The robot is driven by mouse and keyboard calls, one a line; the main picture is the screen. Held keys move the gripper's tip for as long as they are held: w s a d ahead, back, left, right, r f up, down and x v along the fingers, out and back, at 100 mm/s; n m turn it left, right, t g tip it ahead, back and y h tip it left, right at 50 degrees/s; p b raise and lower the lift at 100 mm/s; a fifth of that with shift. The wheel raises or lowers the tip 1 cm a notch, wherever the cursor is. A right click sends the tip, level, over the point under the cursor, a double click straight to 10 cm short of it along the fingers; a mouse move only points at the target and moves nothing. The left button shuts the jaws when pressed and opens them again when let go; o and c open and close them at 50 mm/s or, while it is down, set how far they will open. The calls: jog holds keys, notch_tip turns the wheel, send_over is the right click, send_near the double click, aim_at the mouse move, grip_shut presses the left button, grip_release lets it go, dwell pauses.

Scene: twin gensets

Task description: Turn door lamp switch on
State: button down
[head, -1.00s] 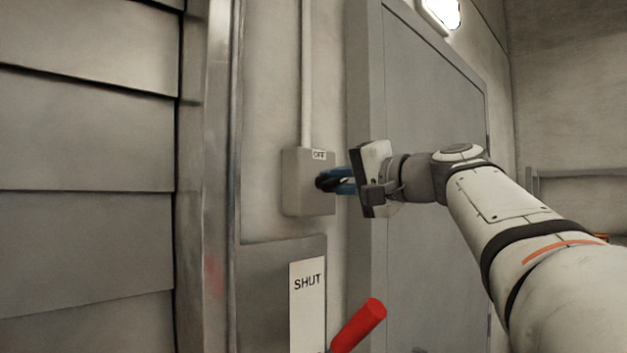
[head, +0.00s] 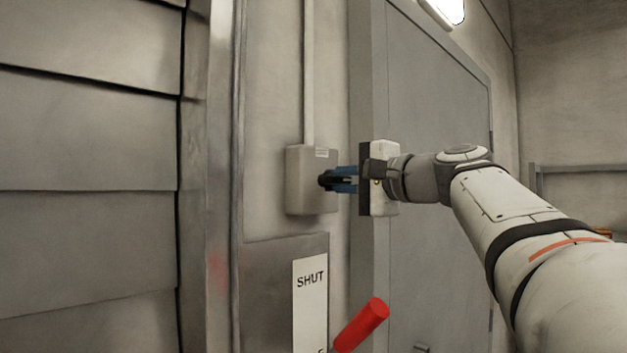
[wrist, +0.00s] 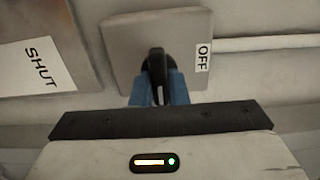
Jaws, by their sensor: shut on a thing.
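The grey switch box (head: 301,195) is on the wall left of the grey door (head: 435,120). Its black rotary knob (wrist: 157,64) shows in the wrist view, near the middle of the box face. An OFF label (wrist: 203,55) is on the box, on the side where the conduit enters. My gripper (head: 332,180) is at the box with its blue fingers on either side of the knob, shut on it. The fingers hide part of the knob. A lamp (head: 446,10) above the door glows white, partly cut off by the frame.
Below the box is a grey panel with a SHUT label (head: 310,300) and a red handle (head: 361,325) sticking out. A conduit (head: 308,75) runs up from the box. Slatted grey panels (head: 85,140) stand at the left.

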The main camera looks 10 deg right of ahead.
jog(key=c, duration=1.4)
grip_release()
jog(key=shift+c, duration=0.2)
jog(key=shift+s+d+f, duration=0.1)
jog(key=shift+s+d, duration=0.25)
jog(key=shift+d, duration=0.05)
jog(key=b+v, duration=0.2)
jog(key=v, duration=0.4)
jog(key=shift+s, duration=0.35)
jog(key=shift+d, duration=0.2)
